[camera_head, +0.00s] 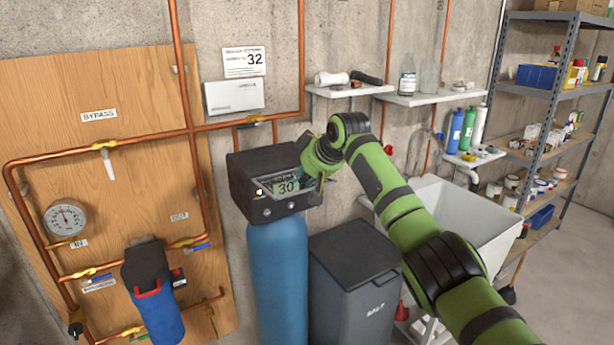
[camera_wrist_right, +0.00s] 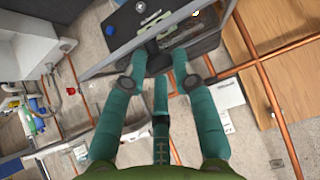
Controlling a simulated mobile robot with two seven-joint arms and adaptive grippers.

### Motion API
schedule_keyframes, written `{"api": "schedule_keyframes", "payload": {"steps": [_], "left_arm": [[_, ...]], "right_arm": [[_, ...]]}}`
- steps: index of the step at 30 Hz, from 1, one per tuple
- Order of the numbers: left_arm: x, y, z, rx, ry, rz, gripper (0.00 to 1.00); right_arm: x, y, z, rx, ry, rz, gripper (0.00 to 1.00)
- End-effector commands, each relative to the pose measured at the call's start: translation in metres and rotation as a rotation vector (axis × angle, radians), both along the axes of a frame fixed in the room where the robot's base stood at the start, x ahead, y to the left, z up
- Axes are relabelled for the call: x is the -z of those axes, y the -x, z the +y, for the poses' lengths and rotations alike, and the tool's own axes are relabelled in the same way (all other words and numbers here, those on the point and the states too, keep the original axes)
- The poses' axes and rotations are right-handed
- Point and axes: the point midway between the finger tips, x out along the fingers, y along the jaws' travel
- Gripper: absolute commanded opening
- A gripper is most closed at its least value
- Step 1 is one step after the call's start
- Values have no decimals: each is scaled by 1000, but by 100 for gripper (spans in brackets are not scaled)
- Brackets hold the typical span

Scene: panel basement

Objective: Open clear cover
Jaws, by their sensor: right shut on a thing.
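The clear cover (camera_head: 262,185) is on the front of the black control head (camera_head: 247,165), which sits on top of a blue tank (camera_head: 278,265). A green display reading 30 (camera_head: 286,188) shows at the cover. My right gripper (camera_head: 314,172) is at the right side of the head, shut on the cover's edge. In the right wrist view the cover shows as a long grey, see-through strip (camera_wrist_right: 112,58) crossing the teal fingertips (camera_wrist_right: 160,62), with the dark head behind it. The exact finger contact is partly hidden. My left gripper is not in view.
A grey salt bin (camera_head: 355,255) stands right of the tank, with a white sink (camera_head: 465,215) beyond. Copper pipes (camera_head: 150,135) and a gauge (camera_head: 66,218) are on the wooden panel at left. Small shelves (camera_head: 425,98) hang above my arm. A metal rack (camera_head: 553,95) stands far right.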

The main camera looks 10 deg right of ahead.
Motion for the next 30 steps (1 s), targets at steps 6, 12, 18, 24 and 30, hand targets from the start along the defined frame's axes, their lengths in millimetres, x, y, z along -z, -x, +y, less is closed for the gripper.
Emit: {"api": "schedule_keyframes", "payload": {"steps": [6,12,18,24,30], "left_arm": [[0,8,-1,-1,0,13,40],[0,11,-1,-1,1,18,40],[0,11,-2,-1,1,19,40],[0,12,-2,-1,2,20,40],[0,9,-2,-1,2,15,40]], "right_arm": [[-6,1,5,-6,8,32,0],[-4,1,5,-6,11,46,0],[-3,2,6,-6,10,49,0],[-2,2,6,-6,10,52,50],[-3,1,4,-5,12,49,50]]}}
